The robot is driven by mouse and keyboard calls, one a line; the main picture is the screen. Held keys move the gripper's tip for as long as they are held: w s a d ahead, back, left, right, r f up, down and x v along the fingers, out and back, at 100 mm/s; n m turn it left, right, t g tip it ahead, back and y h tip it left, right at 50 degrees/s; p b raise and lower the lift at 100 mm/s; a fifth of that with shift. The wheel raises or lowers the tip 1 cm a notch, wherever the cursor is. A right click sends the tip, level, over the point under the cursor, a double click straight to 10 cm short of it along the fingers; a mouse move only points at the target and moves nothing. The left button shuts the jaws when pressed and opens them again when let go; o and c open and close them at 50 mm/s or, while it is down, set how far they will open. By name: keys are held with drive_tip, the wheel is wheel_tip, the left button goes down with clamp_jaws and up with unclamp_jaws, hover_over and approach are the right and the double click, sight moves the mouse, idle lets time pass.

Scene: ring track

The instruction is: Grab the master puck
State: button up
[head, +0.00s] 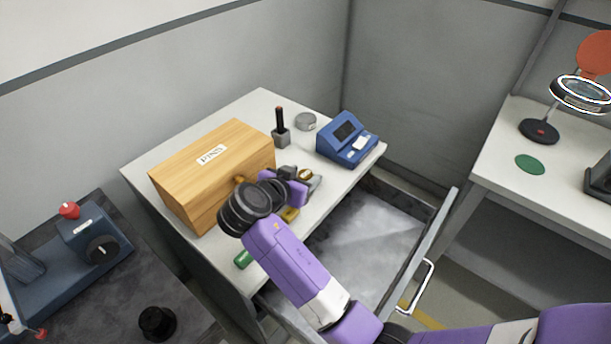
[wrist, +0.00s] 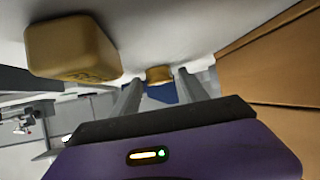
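A small round brass puck (head: 305,174), which I take for the master puck, sits on the white worktop (head: 262,105) to the right of the wooden box. My gripper (head: 312,181) is low over the worktop at the puck, partly hiding it. In the wrist view the brass puck (wrist: 158,74) shows between the two grey fingertips (wrist: 159,80). The fingers are apart, with a gap on each side of the puck. A grey round disc (head: 306,121) lies farther back on the worktop; no label shows on either round piece.
A wooden box (head: 200,170) stands left of my gripper. A yellow block (head: 290,214) and a green cylinder (head: 243,259) lie nearer the front edge. A blue device (head: 347,139) and a dark-handled stamp (head: 281,135) stand behind. An open drawer (head: 372,240) juts out below.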

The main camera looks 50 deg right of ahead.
clamp_jaws()
